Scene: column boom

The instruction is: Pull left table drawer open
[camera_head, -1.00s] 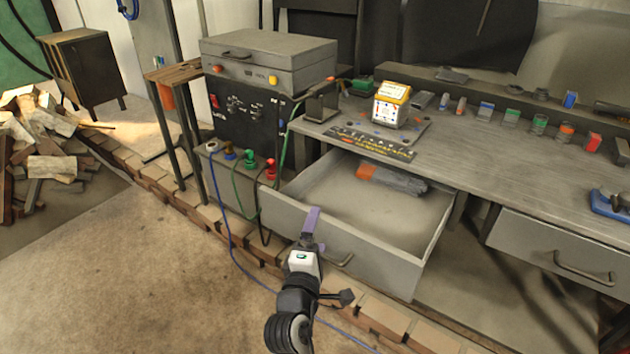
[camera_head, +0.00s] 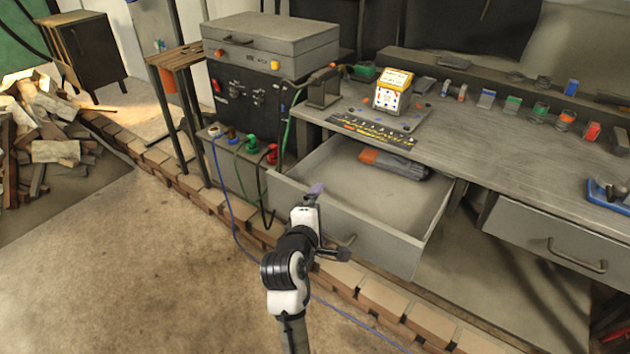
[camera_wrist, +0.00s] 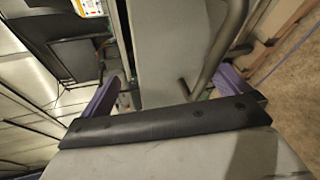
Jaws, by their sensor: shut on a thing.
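The left table drawer (camera_head: 385,243) stands well open in the head view, its grey front tilted toward me by the viewing angle. My gripper (camera_head: 313,193) is at the upper left part of this drawer's front, and one purple finger shows above its top edge. In the wrist view, the purple fingers (camera_wrist: 168,86) lie on either side of the grey drawer front (camera_wrist: 160,55), shut on it. The drawer's bar handle (camera_wrist: 222,50) shows beside the right finger. In the head view, my arm partly hides that handle. The exact contact points are hidden.
An orange-and-grey object (camera_head: 395,163) lies inside the drawer. A closed right drawer (camera_head: 550,245) is under the workbench (camera_head: 480,150). A control box (camera_head: 245,100) with cables stands left. A brick edging (camera_head: 385,297) runs beneath; open floor (camera_head: 130,270) lies left.

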